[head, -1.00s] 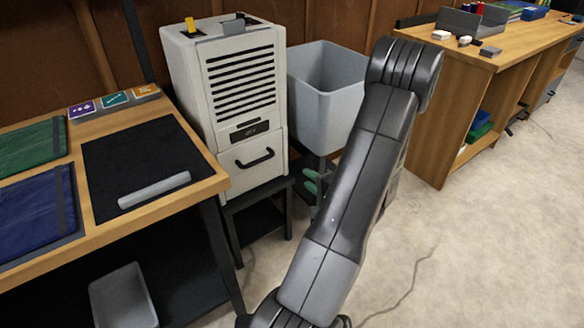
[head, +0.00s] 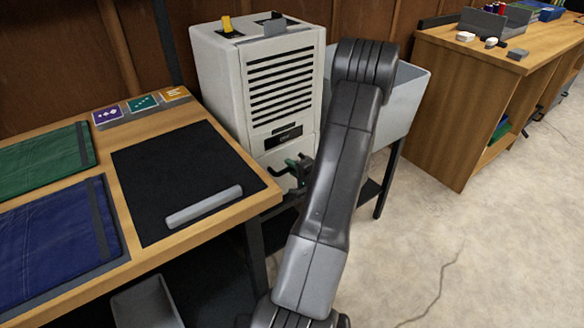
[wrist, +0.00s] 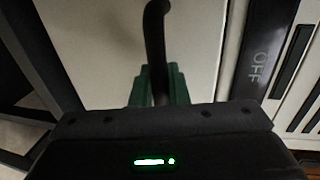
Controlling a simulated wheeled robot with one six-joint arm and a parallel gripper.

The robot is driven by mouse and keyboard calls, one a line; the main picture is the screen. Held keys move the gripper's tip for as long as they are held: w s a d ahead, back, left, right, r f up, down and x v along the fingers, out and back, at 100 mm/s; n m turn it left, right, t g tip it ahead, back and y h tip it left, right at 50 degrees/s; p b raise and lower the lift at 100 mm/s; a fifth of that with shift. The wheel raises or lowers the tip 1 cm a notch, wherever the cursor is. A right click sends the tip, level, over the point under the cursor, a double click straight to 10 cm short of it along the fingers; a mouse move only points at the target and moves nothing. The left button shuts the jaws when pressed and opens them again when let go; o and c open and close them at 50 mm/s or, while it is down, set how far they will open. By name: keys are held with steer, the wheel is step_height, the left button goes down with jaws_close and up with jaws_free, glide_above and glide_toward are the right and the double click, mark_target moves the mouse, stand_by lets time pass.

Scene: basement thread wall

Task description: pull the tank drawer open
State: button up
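The tank drawer (head: 274,158) is the lower pale front of the grey-white dehumidifier (head: 222,82) in the head view. Its dark handle is partly hidden there by my gripper (head: 299,174). In the wrist view the curved black handle (wrist: 156,40) stands out from the pale drawer front (wrist: 103,45). The green finger pads of my gripper (wrist: 159,88) lie close against both sides of the handle, so it looks shut on it. No clear opening of the drawer shows. A panel marked OFF (wrist: 261,65) is beside the drawer front in the wrist view.
A wooden bench (head: 262,193) with a black mat (head: 165,170) and a grey bar (head: 204,206) stands close on the left. A grey bin (head: 405,100) is behind my arm. A wooden shelf unit (head: 445,110) stands at right. The floor in front is clear.

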steer(key=shift+s, duration=0.2)
jaws_close()
steer(key=f+b+v, duration=0.2)
steer(key=b+v, duration=0.2)
steer(key=v, duration=0.6)
steer(key=s+f+b+v, duration=0.1)
steer(key=b+v, duration=0.4)
steer(key=v, duration=0.5)
steer(key=shift+s+d+f, duration=0.25)
steer(key=shift+d+f, duration=0.05)
steer(key=shift+f, duration=0.2)
steer(key=o, duration=0.6)
jaws_free()
steer(key=shift+w+a, duration=0.1)
steer(key=shift+a, duration=0.05)
steer(key=shift+a, duration=0.1)
